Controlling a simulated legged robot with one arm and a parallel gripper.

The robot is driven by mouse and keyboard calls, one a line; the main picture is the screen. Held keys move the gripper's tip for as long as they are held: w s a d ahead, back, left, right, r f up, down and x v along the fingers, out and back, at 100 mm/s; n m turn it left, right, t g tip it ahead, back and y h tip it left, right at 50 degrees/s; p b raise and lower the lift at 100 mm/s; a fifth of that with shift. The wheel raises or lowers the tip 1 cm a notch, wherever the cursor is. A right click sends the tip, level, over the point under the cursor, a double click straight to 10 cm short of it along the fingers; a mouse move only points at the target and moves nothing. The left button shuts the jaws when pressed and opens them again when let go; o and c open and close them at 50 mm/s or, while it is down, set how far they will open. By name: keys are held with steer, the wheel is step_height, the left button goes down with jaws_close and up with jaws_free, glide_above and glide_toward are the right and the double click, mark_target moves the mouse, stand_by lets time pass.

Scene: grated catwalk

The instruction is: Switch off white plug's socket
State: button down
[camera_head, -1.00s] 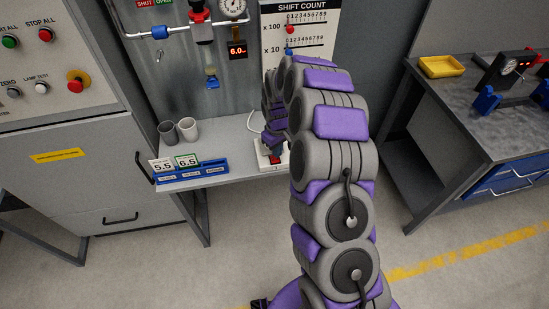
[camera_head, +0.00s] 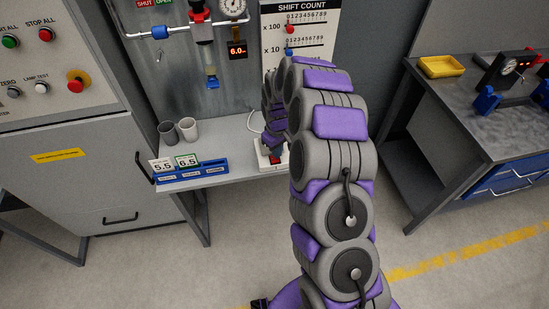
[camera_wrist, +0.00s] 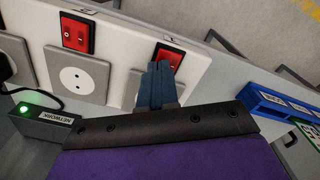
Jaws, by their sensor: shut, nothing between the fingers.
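A white power strip (camera_wrist: 120,42) with grey socket plates and red rocker switches fills much of the wrist view. The middle socket (camera_wrist: 75,80) is empty, with one red switch (camera_wrist: 77,34) above it. Another red switch (camera_wrist: 168,57) is at the strip's right end. My gripper (camera_wrist: 158,70) is shut and empty, its blue fingertips at the lower edge of that right switch; I cannot tell whether they touch it. My fingers hide part of the socket there. No white plug is clearly visible. In the head view, the strip (camera_head: 264,167) is mostly behind my arm.
A black box with a green light (camera_wrist: 38,122) marked NETWORK stands beside the strip. A blue holder (camera_head: 205,172) with number cards and two cups (camera_head: 188,130) are on the same bench, left of the strip. A workbench (camera_head: 440,105) stands right.

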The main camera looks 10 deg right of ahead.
steer(key=shift+f, duration=0.65)
stand_by(0.4)
steer(key=shift+r+p, duration=1.4)
steer(key=shift+r, duration=2.1)
